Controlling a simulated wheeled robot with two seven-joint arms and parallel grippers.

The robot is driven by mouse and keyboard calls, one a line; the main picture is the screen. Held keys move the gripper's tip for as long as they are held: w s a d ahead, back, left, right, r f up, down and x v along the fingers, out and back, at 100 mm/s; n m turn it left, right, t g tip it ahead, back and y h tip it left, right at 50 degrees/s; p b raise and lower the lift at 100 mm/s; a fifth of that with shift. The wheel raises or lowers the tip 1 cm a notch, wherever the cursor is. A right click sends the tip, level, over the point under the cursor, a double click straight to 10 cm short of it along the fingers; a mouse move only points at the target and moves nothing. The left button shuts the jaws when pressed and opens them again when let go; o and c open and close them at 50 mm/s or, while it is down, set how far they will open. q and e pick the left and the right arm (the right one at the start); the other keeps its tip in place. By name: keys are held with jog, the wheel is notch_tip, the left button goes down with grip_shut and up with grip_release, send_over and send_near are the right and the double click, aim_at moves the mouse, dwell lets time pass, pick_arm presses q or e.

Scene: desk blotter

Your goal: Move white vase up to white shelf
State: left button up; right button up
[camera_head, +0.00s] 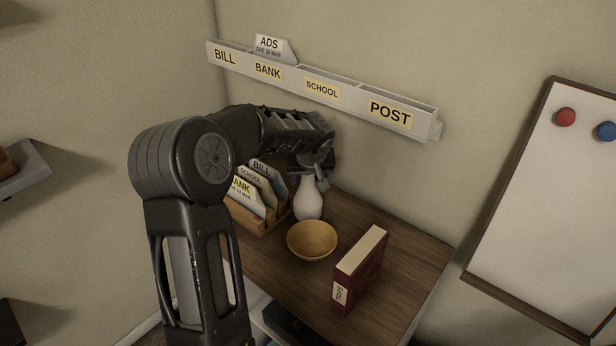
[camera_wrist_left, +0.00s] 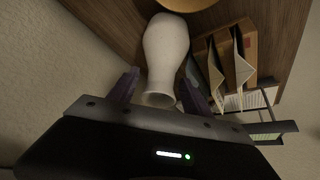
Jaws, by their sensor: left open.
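The white vase (camera_head: 308,199) stands upright on the wooden desk, behind the bowl. It also shows in the left wrist view (camera_wrist_left: 166,52), with its mouth toward my gripper. My left gripper (camera_head: 320,172) is at the top of the vase. In the left wrist view its two fingers (camera_wrist_left: 161,92) are open, one on either side of the vase's neck; I cannot tell whether they touch it. A pale shelf (camera_head: 30,174) juts from the wall at the left edge, with a brown object on it. My right gripper is not in view.
A wooden letter holder (camera_head: 262,226) with labelled cards stands left of the vase. A tan bowl (camera_head: 312,240) and a red book (camera_head: 360,270) stand in front. A labelled wall rack (camera_head: 345,108) hangs above. A whiteboard (camera_head: 555,200) is at right. The desk's right side is clear.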

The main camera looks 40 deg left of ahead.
pick_arm(q)
jog(key=b+v, duration=0.1)
jog(key=v, duration=1.1)
jog(key=shift+r, duration=0.1)
